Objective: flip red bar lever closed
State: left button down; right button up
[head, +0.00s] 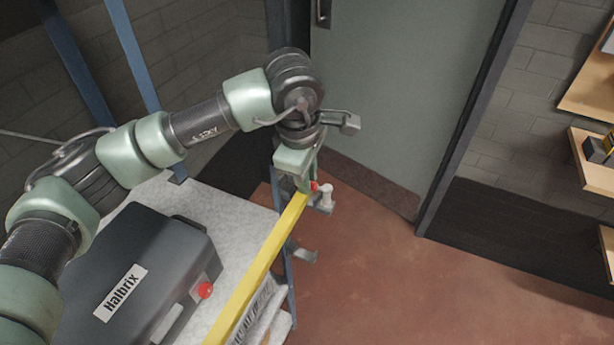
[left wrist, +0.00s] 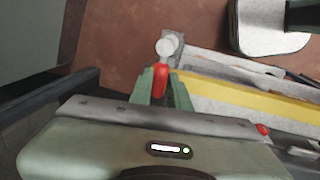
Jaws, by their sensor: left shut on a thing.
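The red lever (head: 315,187) shows as a small red tip at the far end of the yellow rail, beside a pale round-topped fitting (head: 326,197). In the left wrist view the red lever (left wrist: 160,84) stands between the green fingers, with the white cap (left wrist: 168,46) of the fitting just beyond it. My left gripper (head: 306,181) is shut on the red lever; it also shows in the left wrist view (left wrist: 163,92). The fingers hide part of the lever. My right gripper is in neither view.
A yellow rail (head: 257,266) runs along the edge of a pale speckled tabletop (head: 245,215). A grey door (head: 400,90) stands behind. Shelves (head: 592,160) are at right, with clear floor between.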

pick_arm(q)
jog(key=c, duration=1.3)
grip_release()
jog(key=shift+a, duration=0.1)
jog(key=shift+c, duration=0.2)
notch_tip(320, 180, up, 8)
jog(key=s+b, duration=0.1)
jog(key=b, duration=0.1)
jog(key=shift+s+a+f, duration=0.15)
jog(key=shift+s+a, duration=0.05)
jog(key=shift+a, duration=0.1)
